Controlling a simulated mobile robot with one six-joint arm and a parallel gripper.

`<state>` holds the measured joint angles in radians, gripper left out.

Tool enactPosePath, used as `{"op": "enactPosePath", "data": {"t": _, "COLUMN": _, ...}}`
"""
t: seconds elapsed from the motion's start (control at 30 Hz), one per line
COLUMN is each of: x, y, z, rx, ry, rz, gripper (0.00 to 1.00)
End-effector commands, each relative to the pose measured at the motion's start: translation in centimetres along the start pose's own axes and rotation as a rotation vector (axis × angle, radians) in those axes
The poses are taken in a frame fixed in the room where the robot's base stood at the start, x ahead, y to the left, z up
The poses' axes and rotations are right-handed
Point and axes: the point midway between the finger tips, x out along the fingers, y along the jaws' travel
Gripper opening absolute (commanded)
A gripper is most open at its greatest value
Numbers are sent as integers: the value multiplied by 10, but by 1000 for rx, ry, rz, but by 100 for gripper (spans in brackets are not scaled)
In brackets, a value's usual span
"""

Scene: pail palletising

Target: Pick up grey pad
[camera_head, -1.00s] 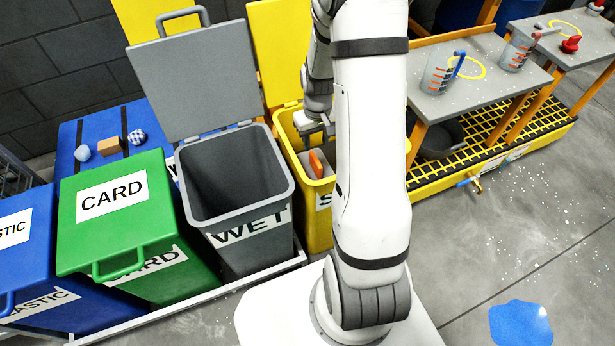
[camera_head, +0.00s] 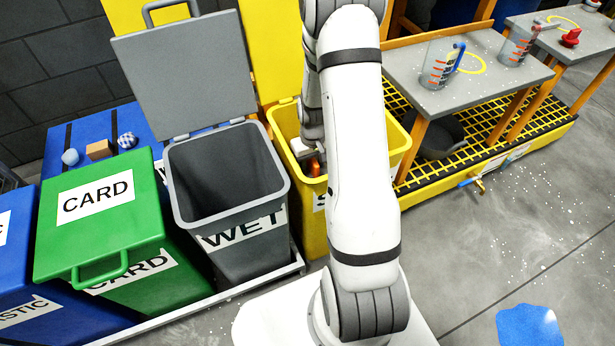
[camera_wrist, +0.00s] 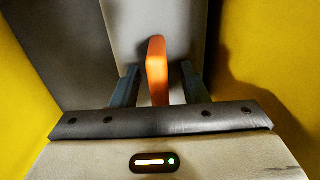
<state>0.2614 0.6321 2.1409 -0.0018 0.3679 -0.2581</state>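The grey pad (camera_wrist: 183,22) lies inside the yellow bin (camera_head: 397,142). In the wrist view it is a light grey surface with an upright orange handle (camera_wrist: 157,68). My gripper (camera_wrist: 158,75) is open, with one finger on each side of the handle and a visible gap on both sides. In the head view the orange handle (camera_head: 314,167) shows just inside the bin, and my arm hides most of the pad and the fingers.
Yellow bin walls (camera_wrist: 30,85) stand close on both sides of my gripper. An open grey WET bin (camera_head: 225,240) and a closed green CARD bin (camera_head: 100,215) stand to the left. A grey table (camera_head: 435,95) with measuring jugs is to the right.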

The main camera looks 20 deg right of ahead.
Motion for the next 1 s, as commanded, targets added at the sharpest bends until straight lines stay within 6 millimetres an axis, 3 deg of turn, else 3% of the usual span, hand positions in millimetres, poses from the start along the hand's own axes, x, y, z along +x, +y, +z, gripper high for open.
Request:
{"op": "enactPosePath", "data": {"t": 0.07, "x": -1, "y": 0, "z": 0, "rx": 0, "ry": 0, "rz": 0, "gripper": 40}}
{"op": "enactPosePath", "data": {"t": 0.57, "x": -1, "y": 0, "z": 0, "rx": 1, "ry": 0, "rz": 0, "gripper": 0}}
{"op": "enactPosePath", "data": {"t": 1.0, "x": -2, "y": 1, "z": 0, "rx": 2, "ry": 0, "rz": 0, "gripper": 0}}
